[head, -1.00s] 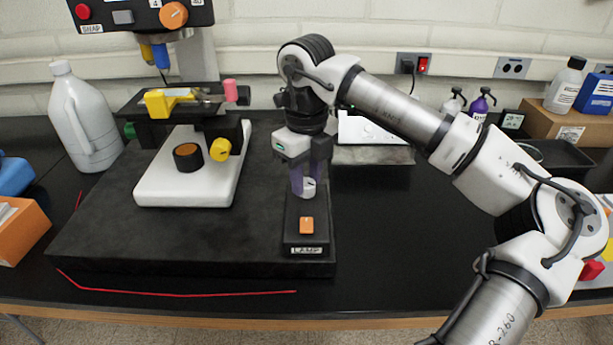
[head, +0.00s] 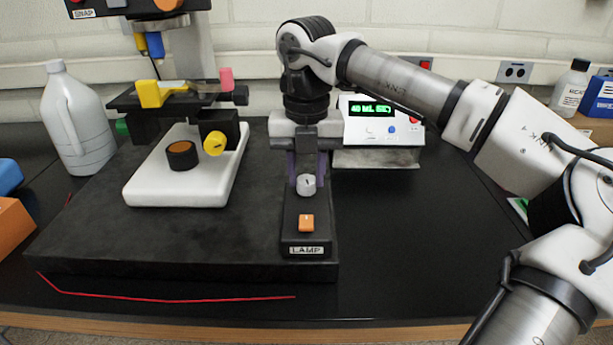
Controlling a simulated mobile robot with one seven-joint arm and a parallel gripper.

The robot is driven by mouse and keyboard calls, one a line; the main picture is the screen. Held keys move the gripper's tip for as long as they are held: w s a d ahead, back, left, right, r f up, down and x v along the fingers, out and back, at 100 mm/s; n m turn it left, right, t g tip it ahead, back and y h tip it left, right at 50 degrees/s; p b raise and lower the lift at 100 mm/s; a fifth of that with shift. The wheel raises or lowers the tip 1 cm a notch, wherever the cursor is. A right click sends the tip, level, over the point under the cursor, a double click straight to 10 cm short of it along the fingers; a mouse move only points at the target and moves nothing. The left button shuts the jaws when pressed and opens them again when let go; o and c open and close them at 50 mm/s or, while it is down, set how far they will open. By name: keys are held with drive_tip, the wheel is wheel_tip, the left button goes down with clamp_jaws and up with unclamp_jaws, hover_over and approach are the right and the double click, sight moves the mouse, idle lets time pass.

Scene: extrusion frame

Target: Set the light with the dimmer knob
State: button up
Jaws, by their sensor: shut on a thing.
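The dimmer knob (head: 306,186) is a small pale grey cylinder with a dark mark on its top. It sits on the narrow black lamp box (head: 292,228), behind an orange button (head: 306,222) and a white "LAMP" label (head: 306,250). My gripper (head: 305,176) points down at the knob from above. Its two purple-grey fingers are on either side of the knob and shut on it. The fingertips partly hide behind the knob.
A microscope with a white base (head: 160,193) and yellow knob (head: 214,143) stands left on the dark slab. Behind right is a white instrument (head: 382,135) with a green display. A white jug (head: 80,125) stands far left. The bench right of the slab is clear.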

sight(307, 179)
drive_tip(key=shift+m, duration=0.6)
drive_tip(key=o, duration=1)
drive_tip(key=shift+c, duration=0.2)
wheel_tip(307, 179, up, 14)
drive_tip(key=shift+f, duration=0.1)
idle(1.1)
